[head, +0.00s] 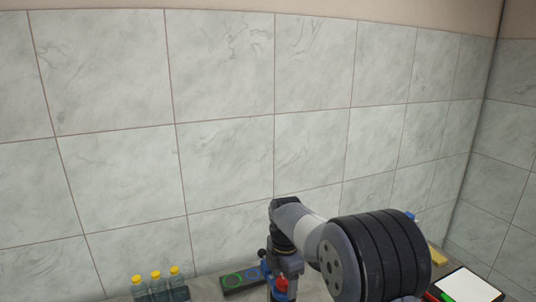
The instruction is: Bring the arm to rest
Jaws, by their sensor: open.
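My arm comes up from the bottom right, with a thick black ribbed joint and a grey-white link. It bends down at a dark wrist. My gripper (283,284) hangs below that wrist near the bottom edge, in front of the counter; it is open, and its fingertips are hard to make out. I see nothing held in it. Small blue and red parts show around it, and I cannot tell which belong to the gripper and which stand behind.
Three bottles with yellow caps (156,286) stand at the lower left. A dark bar with a green ring and a blue ring (243,279) lies left of my gripper. A tiled wall (225,90) rises behind.

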